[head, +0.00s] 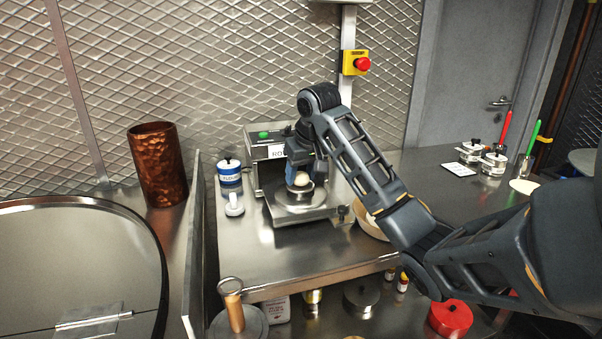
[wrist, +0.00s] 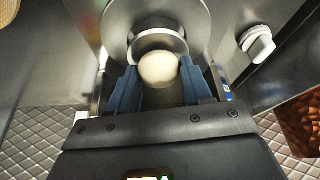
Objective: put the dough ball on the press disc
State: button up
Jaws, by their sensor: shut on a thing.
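The dough ball (wrist: 159,69) is pale and round and sits between the blue fingers of my gripper (wrist: 160,84) in the wrist view. In the head view my gripper (head: 302,178) points down at the press, shut on the dough ball (head: 302,179). The press disc (head: 299,197) is a round metal plate on the press (head: 262,170). The ball appears over the disc. I cannot tell whether it touches it. In the wrist view the metal disc (wrist: 118,25) shows behind the ball, partly hidden by it.
A copper cup (head: 158,165) stands farther left. The front counter (head: 265,262) is clear.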

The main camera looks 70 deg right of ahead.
jog(key=o, duration=0.6)
jog(key=shift+f, duration=0.1)
jog(key=shift+o, duration=0.2)
jog(key=p+v, duration=0.6)
jog(key=v, duration=0.6)
jog(key=shift+w, duration=0.1)
